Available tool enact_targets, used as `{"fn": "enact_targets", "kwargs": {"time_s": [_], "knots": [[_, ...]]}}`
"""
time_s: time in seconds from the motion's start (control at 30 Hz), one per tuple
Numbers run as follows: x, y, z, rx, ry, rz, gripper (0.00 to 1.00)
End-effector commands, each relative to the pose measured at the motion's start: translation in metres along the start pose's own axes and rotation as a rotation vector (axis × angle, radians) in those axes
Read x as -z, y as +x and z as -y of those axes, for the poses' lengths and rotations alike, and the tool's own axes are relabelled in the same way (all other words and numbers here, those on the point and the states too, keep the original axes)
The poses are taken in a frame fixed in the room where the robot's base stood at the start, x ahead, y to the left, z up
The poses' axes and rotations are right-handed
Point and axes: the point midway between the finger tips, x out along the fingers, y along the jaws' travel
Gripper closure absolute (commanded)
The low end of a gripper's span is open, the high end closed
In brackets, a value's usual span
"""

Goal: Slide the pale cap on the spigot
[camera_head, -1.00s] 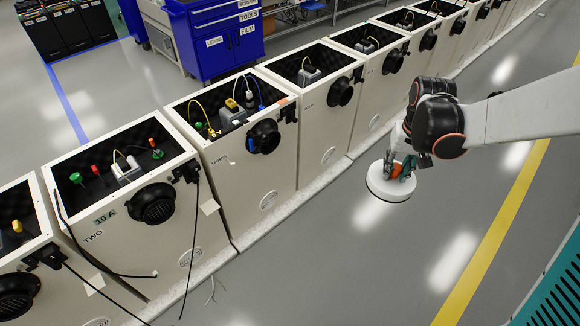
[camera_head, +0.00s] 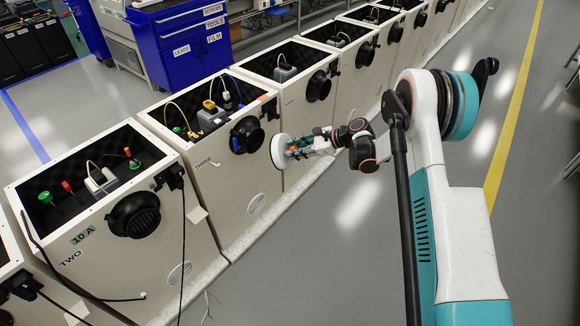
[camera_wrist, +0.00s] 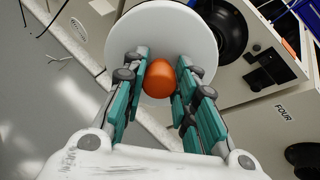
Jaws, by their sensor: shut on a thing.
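The pale cap (camera_head: 278,152) is a white round disc with an orange knob (camera_wrist: 159,78) on its back. My gripper (camera_head: 300,146) is shut on that knob, seen between the teal fingers in the wrist view (camera_wrist: 160,80). The disc stands on edge, facing the cabinet row, to the right of the black round spigot (camera_head: 240,137) on the cabinet marked THREE. This spigot has a blue patch. In the wrist view a black round spigot (camera_wrist: 232,32) shows partly hidden behind the disc's right edge. The cap looks apart from it.
Cabinet TWO (camera_head: 100,225) has its own black round port (camera_head: 134,214) and hanging black cables. A black switch box (camera_head: 270,109) sits right of the blue-marked spigot. A blue tool cabinet (camera_head: 190,40) stands behind. The floor right of the row is clear.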

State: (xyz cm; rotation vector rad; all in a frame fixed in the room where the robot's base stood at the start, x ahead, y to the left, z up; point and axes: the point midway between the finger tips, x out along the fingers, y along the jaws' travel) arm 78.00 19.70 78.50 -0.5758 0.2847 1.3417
Motion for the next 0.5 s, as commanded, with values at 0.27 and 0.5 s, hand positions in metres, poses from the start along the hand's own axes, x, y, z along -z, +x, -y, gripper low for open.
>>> {"fn": "enact_targets", "kwargs": {"time_s": [0.27, 0.5], "knots": [[0.051, 0.061, 0.007, 0.4, 0.14, 0.229, 1.0], [0.069, 0.072, 0.008, 0.493, 0.149, 0.291, 1.0]]}}
